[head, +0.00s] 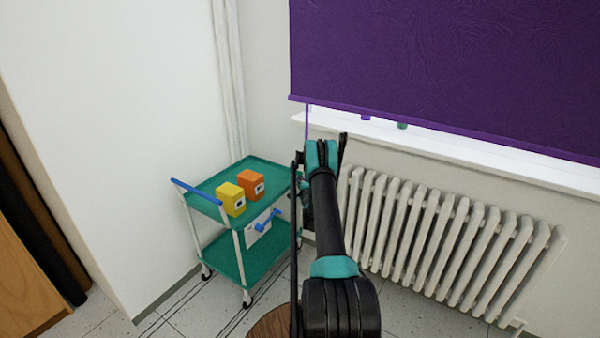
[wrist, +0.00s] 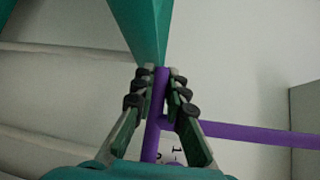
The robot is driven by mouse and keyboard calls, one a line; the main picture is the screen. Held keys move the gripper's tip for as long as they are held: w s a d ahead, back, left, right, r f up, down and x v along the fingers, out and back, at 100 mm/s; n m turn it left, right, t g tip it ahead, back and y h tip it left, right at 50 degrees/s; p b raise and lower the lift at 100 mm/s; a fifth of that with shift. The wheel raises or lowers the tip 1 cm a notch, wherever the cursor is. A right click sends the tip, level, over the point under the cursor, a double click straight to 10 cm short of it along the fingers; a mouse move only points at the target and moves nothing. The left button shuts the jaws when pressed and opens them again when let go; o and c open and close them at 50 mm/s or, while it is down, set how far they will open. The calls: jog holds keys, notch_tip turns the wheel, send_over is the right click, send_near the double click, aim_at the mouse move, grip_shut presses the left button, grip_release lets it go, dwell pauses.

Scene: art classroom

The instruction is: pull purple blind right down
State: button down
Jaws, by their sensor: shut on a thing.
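The purple blind (head: 440,70) covers the upper right of the head view, its bottom edge hanging just above the white window sill. A thin purple pull strip (head: 307,122) hangs from near the blind's lower left corner. My gripper (head: 322,148) is below that corner, and the arm hides much of the strip's lower part. In the wrist view, the fingers of my gripper (wrist: 159,82) are closed on either side of the purple strip (wrist: 150,143). A purple bar joins it and runs off to the right; I cannot tell which part it is.
A green trolley (head: 222,265) with yellow (head: 231,198) and orange (head: 251,185) boxes stands left of my arm. A white radiator (head: 430,235) is under the sill (head: 480,155) at right. A round wooden top (head: 270,325) is at the bottom. Some floor is clear at left.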

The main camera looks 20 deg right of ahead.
jog(key=shift+f, duration=1.15)
jog(key=c, duration=1.5)
grip_release()
jog(key=shift+c, duration=0.2)
jog(key=shift+r, duration=0.1)
notch_tip(320, 180, up, 10)
jog(key=shift+f, duration=0.1)
